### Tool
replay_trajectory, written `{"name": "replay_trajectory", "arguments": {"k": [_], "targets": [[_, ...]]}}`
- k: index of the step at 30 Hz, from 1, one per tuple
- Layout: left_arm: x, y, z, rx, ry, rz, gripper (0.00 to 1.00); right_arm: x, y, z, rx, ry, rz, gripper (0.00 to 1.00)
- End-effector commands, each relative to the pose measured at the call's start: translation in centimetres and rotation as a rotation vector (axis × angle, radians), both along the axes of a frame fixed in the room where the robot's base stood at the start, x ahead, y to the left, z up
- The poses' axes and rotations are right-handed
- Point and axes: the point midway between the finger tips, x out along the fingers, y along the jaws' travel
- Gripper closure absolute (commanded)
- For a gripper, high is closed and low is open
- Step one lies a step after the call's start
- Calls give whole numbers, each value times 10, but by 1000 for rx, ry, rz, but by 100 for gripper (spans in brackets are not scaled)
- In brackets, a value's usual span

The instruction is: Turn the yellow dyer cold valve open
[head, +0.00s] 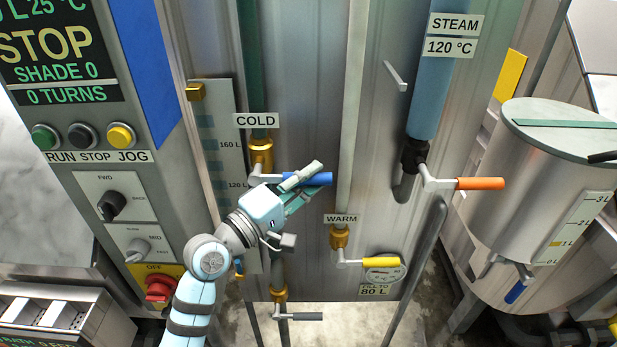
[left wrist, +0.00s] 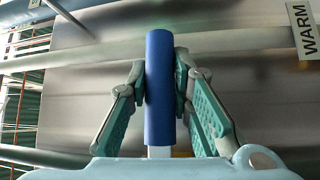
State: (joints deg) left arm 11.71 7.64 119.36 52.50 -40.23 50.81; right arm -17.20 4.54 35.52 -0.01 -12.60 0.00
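The cold valve has a brass body (head: 261,152) on a vertical pipe under the COLD label (head: 256,121). Its blue handle (head: 319,179) points right, roughly crosswise to the pipe. My left gripper (head: 300,182) is at this handle, with fingers on both sides of it. In the left wrist view the blue handle (left wrist: 159,90) stands upright between the fingertips, and the pads appear to press on it from both sides. My right gripper is in neither view.
The warm valve's yellow handle (head: 380,262) is below right, beside a gauge. The steam valve's orange handle (head: 480,183) sticks out at right. A control panel (head: 110,170) stands close on the left. A lidded metal tank (head: 530,190) is at far right.

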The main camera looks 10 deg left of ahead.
Motion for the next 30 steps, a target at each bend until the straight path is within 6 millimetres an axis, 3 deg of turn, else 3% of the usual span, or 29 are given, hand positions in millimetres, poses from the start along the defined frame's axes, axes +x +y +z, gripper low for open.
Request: {"name": "replay_trajectory", "arguments": {"k": [17, 30], "targets": [[0, 0, 3, -41, -8, -1, 100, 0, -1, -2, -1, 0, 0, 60], [-2, 5, 29, -332, -83, -4, 100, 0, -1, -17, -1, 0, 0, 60]]}}
